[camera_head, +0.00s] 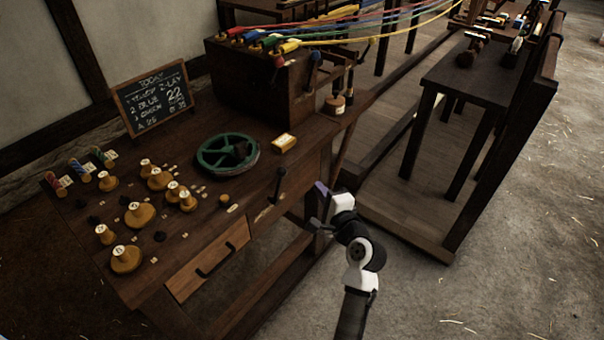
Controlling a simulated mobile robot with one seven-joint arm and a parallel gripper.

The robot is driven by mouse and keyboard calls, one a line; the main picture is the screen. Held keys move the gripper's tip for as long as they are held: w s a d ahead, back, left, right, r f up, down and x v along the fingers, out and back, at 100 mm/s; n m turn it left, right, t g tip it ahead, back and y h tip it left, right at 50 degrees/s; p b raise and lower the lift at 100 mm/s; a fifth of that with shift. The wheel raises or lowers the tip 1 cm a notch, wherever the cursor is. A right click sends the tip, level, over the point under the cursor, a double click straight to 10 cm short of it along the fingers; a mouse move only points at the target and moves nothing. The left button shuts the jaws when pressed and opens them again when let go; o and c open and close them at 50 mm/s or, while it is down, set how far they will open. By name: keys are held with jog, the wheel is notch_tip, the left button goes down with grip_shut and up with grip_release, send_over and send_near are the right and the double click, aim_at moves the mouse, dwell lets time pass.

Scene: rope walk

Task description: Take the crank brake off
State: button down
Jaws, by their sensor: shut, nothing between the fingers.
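A black lever (278,185) stands up at the front edge of the wooden bench, beside a small pale label. A second dark lever with a blue-tinged knob (314,62) is on the right side of the wooden box at the back. I cannot read which of them is the crank brake. My gripper (319,196) is shut and empty, just off the bench's front edge. It is a little right of the black lever and apart from it.
The bench (215,214) carries a green wheel (227,153), a yellow-topped block (284,143), several wooden knobbed weights and a chalkboard (152,98). Coloured ropes run from the box (250,85) to the upper right. A dark stand (470,85) is at right. Floor at lower right is clear.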

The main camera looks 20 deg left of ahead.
aim_at(278, 185)
jog(key=shift+a, duration=0.1)
jog(key=w+a+p, duration=0.4)
jog(key=a, duration=0.4)
jog(key=shift+a, duration=0.25)
jog(key=shift+s+f, duration=0.1)
dwell(0.4)
